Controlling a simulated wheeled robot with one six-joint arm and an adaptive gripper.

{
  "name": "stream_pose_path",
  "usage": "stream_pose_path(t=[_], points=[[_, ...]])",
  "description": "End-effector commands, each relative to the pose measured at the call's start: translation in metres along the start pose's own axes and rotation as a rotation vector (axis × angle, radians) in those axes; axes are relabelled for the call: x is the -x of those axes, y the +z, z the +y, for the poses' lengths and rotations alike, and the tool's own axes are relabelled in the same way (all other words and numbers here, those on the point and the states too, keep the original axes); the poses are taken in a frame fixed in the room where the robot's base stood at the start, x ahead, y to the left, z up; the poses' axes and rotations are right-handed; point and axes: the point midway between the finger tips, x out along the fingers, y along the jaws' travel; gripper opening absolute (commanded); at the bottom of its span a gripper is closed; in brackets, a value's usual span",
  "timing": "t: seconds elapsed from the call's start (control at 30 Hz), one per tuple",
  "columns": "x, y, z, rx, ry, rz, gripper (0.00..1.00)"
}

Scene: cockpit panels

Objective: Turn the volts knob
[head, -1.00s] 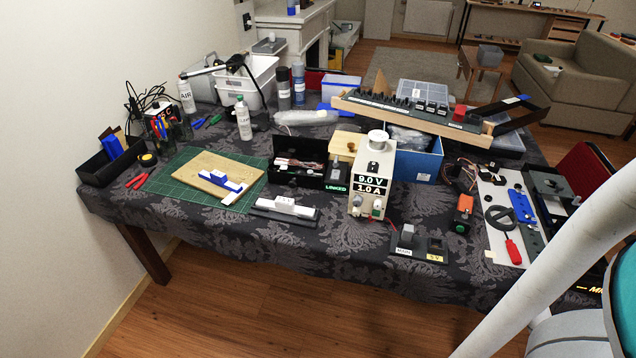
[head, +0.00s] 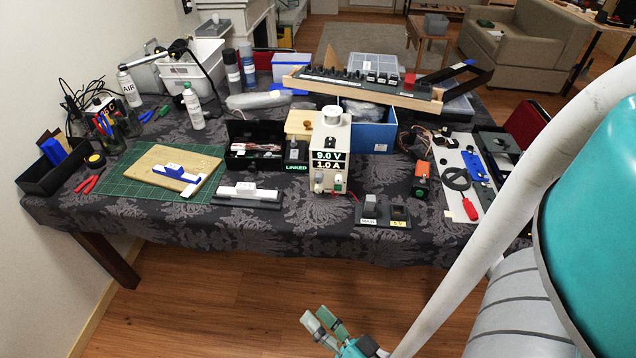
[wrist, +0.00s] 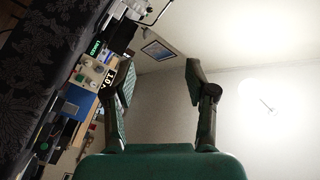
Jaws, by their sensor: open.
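A beige power supply box (head: 320,178) stands upright near the table's front edge in the head view. Its display reads 9.0 V and 1.0 A. A large white knob (head: 332,115) sits on its top, and small knobs show low on its front; I cannot read which one is marked volts. The box also shows sideways in the wrist view (wrist: 97,72). My gripper (head: 325,325) is low in front of the table, over the floor, apart from the box. In the wrist view its two fingers (wrist: 160,88) are spread with nothing between them.
A black switch base (head: 383,215) lies right of the box, and a grey and white block (head: 248,194) lies left. A long panel (head: 365,88) of knobs stands behind on a blue box (head: 372,135). The floor (head: 210,290) before the table is clear.

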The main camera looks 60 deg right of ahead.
Motion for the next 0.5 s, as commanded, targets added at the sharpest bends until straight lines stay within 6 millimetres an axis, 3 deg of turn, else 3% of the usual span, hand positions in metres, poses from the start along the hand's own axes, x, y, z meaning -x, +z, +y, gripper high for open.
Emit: stream_pose_path(t=[0.1,0.5], points=[[-0.036,-0.013,0.018,-0.235,0.014,0.133,0.56],[-0.144,-0.071,0.095,-1.028,-0.024,0.564,0.56]])
